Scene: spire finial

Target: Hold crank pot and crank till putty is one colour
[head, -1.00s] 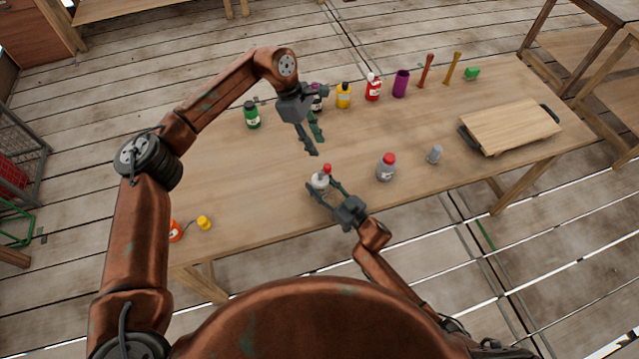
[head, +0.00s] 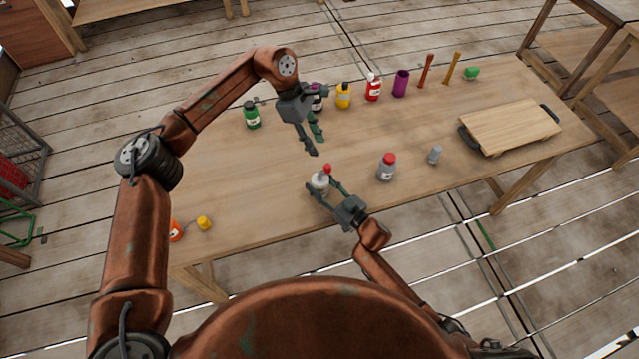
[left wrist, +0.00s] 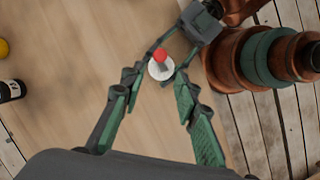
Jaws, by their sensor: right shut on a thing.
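The crank pot (head: 320,181) is a small pale pot with a red crank knob (head: 327,168) on top. It stands near the front edge of the table. My right gripper (head: 323,188) is shut on the pot, a finger on each side. In the left wrist view the pot's round white top (left wrist: 160,70) and the red knob (left wrist: 161,56) show between the right fingers. My left gripper (head: 317,147) is open and empty, above the table behind the pot. Its two fingers (left wrist: 150,125) are spread apart in the left wrist view. The putty inside the pot cannot be seen.
A grey bottle with a red cap (head: 386,168) and a small grey piece (head: 434,155) stand right of the pot. Several bottles, including a yellow one (head: 343,96), line the back. A wooden board (head: 510,127) lies at the right. The table's left middle (head: 235,170) is clear.

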